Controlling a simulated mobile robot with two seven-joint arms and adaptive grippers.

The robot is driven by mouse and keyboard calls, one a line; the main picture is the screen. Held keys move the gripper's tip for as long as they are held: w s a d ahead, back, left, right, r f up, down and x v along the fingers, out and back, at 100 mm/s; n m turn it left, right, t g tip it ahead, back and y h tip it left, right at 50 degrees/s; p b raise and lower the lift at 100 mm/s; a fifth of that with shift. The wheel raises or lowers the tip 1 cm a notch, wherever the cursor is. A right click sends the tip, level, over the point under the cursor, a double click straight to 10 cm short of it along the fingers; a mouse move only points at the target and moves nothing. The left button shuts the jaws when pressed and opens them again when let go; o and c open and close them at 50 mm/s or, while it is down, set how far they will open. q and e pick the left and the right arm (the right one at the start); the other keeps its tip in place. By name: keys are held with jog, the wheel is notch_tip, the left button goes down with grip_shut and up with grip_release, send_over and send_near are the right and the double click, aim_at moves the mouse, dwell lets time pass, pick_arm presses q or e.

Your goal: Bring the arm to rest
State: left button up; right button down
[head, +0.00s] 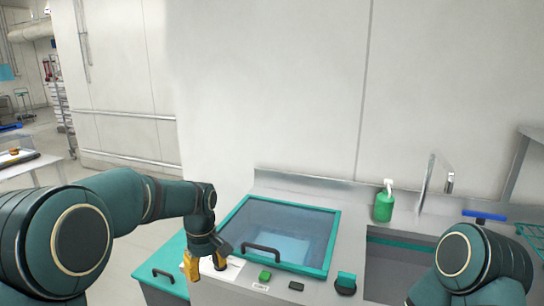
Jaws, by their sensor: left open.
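My left arm comes in from the left, and its gripper (206,265) points down over the front left corner of the grey counter, beside the lidded basin. Its fingers are apart and I see nothing between them. One finger looks yellow, the other dark. A white sheet or label lies partly hidden behind it. My right arm shows at the lower right; its gripper is out of view.
The counter holds a teal-framed glass lid (333,243) with a dark handle, a green soap bottle (384,206), a tap (427,187), an open sink (392,268) and a blue-handled tool (484,215). A teal bin (150,270) stands left. A wall closes the back.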

pick_arm(q)
jog(key=s+d+f+m+h, duration=0.2)
jog(key=s+f+m, duration=0.15)
jog(key=f, duration=1.15)
jog(key=s+d+f+m+h, duration=0.1)
jog(key=s+d+f, duration=0.1)
jog(key=s+f, duration=0.4)
jog(key=s+d+f+m+t, duration=0.1)
jog(key=s+f, duration=0.5)
jog(key=s, duration=0.8)
jog(key=shift+d+f+m+t+h, duration=0.35)
jog(key=shift+d+m+h, duration=0.1)
jog(key=shift+d, duration=0.1)
